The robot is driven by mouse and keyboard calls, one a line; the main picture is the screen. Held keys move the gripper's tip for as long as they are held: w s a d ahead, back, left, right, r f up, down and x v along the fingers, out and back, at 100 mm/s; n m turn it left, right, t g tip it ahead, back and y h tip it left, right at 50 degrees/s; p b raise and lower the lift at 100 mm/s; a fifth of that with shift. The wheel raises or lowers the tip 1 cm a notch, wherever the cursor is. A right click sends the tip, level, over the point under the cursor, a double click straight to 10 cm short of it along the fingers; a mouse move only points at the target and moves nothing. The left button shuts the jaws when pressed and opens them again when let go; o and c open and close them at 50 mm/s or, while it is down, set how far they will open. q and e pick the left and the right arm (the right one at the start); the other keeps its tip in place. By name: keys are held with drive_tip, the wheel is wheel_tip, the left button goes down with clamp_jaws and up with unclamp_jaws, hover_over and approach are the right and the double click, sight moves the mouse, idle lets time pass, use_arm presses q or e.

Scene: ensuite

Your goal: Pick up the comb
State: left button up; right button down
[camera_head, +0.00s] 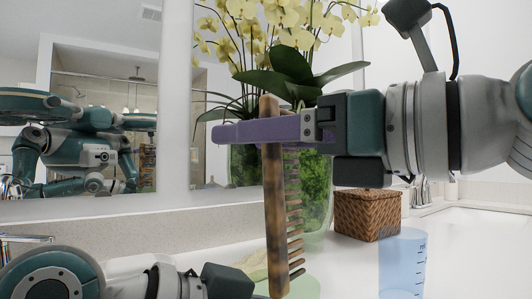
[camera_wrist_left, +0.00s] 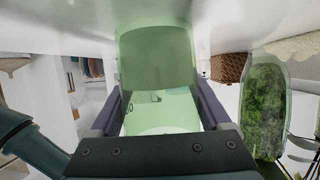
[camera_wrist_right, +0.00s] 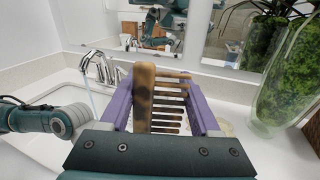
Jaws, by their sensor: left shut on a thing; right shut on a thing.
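The comb (camera_head: 273,215) is brown, mottled and wood-like, with teeth along one side. My right gripper (camera_head: 240,132) is shut on it near its upper end. It hangs upright in the head view, teeth to the right, in front of the glass vase. In the right wrist view the comb (camera_wrist_right: 145,98) lies between the two purple fingers. My left gripper (camera_wrist_left: 160,95) is shut on a translucent green cup (camera_wrist_left: 156,60), seen in the left wrist view. In the head view only part of the green cup (camera_head: 303,288) shows at the bottom, and the left fingers are not clearly visible.
A glass vase (camera_head: 316,190) with green filling and yellow orchids stands behind the comb. A woven basket (camera_head: 367,215) and a translucent blue cup (camera_head: 402,262) stand on the white counter to the right. A sink (camera_wrist_right: 50,125) with a faucet shows in the right wrist view. A mirror lines the wall.

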sight(307, 287)
use_arm(q)
drive_tip(key=shift+r+p, duration=2.3)
drive_tip(key=shift+r, duration=0.05)
drive_tip(key=o, duration=1.4)
drive_tip(key=shift+a, duration=0.1)
